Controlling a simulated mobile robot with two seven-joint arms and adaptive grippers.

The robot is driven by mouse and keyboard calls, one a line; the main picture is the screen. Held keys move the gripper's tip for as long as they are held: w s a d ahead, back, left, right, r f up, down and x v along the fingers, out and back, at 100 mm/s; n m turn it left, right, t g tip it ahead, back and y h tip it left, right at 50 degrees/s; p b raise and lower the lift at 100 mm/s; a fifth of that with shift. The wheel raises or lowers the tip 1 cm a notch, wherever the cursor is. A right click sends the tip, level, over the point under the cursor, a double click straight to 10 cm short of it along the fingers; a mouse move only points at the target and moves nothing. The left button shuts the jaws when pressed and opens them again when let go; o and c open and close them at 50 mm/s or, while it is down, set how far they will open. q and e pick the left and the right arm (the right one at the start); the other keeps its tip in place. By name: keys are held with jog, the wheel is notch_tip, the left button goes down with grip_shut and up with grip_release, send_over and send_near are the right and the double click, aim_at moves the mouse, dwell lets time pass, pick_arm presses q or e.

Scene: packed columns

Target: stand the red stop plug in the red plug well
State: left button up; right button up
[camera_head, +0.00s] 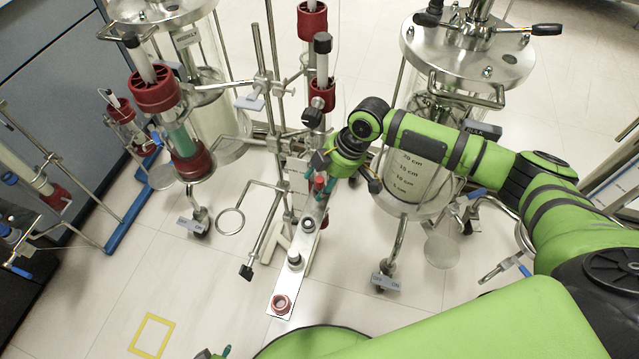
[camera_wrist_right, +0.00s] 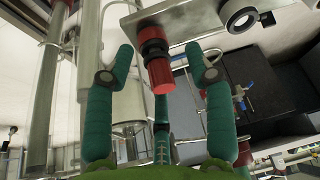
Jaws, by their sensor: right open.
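The red stop plug (camera_head: 320,184) stands at the far end of a narrow metal bar (camera_head: 262,320). In the right wrist view the red plug (camera_wrist_right: 161,76) shows a ribbed red body and a black collar against the bar. My right gripper (camera_head: 326,168) is open around it. Its teal fingers stand on either side of the plug, with visible gaps. A red ring with a dark centre (camera_head: 281,304), which looks like the red plug well, is at the bar's near end. It looks empty. Only a small teal tip, possibly my left gripper, shows at the bottom edge; its state is unclear.
Two dark fittings (camera_head: 294,259) (camera_head: 308,224) sit along the bar between plug and ring. Glass columns with metal lids (camera_head: 468,55) stand close on both sides. A red-capped column (camera_head: 155,92) and clamp rods crowd the left. Floor at lower left is clear around a yellow square (camera_head: 152,335).

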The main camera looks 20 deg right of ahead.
jog(key=c, duration=1)
jog(key=shift+r, duration=0.1)
